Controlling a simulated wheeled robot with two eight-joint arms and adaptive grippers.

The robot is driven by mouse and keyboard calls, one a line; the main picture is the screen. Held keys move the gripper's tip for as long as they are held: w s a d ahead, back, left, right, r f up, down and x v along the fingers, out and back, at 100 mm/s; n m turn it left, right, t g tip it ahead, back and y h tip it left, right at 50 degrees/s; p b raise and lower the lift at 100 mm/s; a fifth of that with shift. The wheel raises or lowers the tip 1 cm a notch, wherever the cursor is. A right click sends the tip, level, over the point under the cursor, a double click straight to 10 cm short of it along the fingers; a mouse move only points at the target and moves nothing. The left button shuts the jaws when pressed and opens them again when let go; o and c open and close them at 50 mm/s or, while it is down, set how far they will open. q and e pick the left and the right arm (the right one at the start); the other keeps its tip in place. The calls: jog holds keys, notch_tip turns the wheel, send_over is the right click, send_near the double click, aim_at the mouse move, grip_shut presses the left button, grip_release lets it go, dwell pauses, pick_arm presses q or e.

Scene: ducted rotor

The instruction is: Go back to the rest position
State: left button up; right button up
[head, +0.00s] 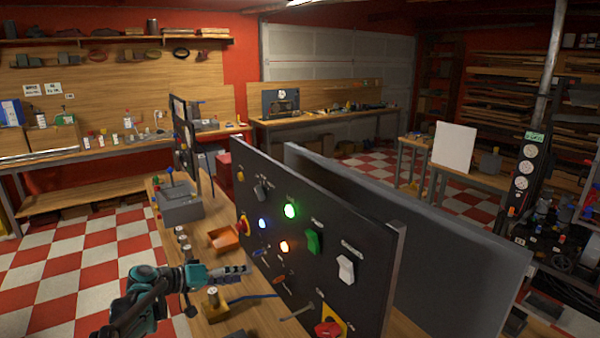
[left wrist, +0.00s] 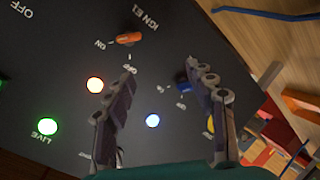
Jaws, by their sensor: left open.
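My left gripper (head: 236,273) is in the lower middle of the head view, in front of the black control panel (head: 330,233). In the left wrist view its two fingers (left wrist: 165,98) are apart with nothing between them, and the panel face lies beyond them. The panel carries a lit green lamp (head: 290,210), a lit orange lamp (head: 284,246), a lit blue-white lamp (head: 262,223), a green switch (head: 313,242) and a white switch (head: 346,269). An orange switch lever (left wrist: 128,38) labelled IGN E1 shows in the left wrist view. My right gripper is not in view.
An orange tray (head: 222,239) and a grey box (head: 181,206) stand on the wooden bench left of the panel. A small knobbed block (head: 213,303) and a blue cable (head: 255,297) lie near my gripper. A grey panel (head: 440,265) stands behind. Checkered floor (head: 75,255) is open at left.

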pick_arm(q)
jog(key=s+d+f+g+y, duration=0.1)
jog(key=s+d+y, duration=0.2)
jog(key=s, duration=0.6)
jog(key=s+d+g+y, duration=0.1)
jog(key=s+d+y, duration=0.2)
jog(key=s, duration=0.5)
jog(key=s+a+f+y, duration=0.2)
jog(key=s+f, duration=0.1)
jog(key=s, duration=0.5)
jog(key=s+a+f+t+y, duration=0.1)
jog(key=s+a+f+y, duration=0.1)
jog(key=s, duration=0.5)
jog(key=shift+s+a+f+y, duration=0.35)
jog(key=shift+a+f+y, duration=0.05)
jog(key=shift+y, duration=0.3)
